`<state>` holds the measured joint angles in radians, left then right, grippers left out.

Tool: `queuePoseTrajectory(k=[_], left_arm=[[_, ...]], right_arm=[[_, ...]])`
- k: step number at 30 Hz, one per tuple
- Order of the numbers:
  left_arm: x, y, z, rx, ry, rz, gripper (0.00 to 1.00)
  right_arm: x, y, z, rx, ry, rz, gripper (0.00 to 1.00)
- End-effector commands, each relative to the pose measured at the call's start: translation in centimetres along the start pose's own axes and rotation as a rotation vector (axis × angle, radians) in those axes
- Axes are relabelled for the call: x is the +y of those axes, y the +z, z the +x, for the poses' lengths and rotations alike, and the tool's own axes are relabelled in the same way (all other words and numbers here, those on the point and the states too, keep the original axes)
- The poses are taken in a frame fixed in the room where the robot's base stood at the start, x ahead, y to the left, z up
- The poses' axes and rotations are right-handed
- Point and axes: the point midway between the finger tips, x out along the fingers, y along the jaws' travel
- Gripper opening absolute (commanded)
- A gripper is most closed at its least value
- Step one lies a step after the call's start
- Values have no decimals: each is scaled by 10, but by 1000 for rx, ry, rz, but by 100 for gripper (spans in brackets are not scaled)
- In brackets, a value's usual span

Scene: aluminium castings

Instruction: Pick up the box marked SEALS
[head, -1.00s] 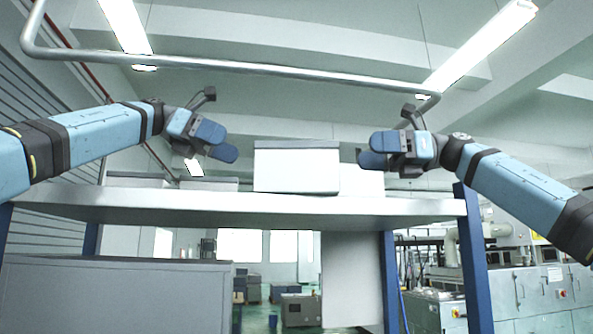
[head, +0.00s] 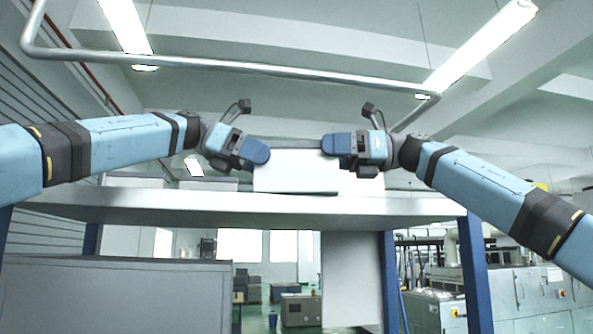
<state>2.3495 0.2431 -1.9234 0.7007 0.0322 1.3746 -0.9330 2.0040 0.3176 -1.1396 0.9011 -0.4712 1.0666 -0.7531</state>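A plain pale grey box (head: 296,174) stands on the raised shelf (head: 250,206), near the middle of the head view. No SEALS marking can be read on the face I see. My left gripper (head: 255,152) is at the box's upper left edge, and my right gripper (head: 337,145) is at its upper right edge. Both overlap the box's top corners in the picture; whether they touch it I cannot tell. The fingers of each gripper overlap from this angle, so their opening is hidden.
Other pale boxes stand on the shelf, at the left (head: 208,184) and behind the middle box at the right (head: 366,186). Blue posts (head: 474,260) carry the shelf. A large grey cabinet (head: 115,295) is below left. A metal rail (head: 230,67) runs overhead.

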Motion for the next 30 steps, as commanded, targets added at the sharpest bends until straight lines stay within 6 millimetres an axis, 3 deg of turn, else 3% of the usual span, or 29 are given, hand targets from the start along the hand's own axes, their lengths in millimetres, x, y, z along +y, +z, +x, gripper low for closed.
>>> queuePoseTrajectory(k=[1,5,6,17,30], left_arm=[[0,0,0,0,0,0,66],[0,0,0,0,0,0,36],[0,0,0,0,0,0,33],[0,6,-3,-1,0,1,33],[0,45,-20,-1,1,1,33]], right_arm=[[0,0,0,0,0,0,66],[0,0,0,0,0,0,36],[0,0,0,0,0,0,33],[0,7,0,-1,0,0,33],[0,49,-1,0,0,0,33]])
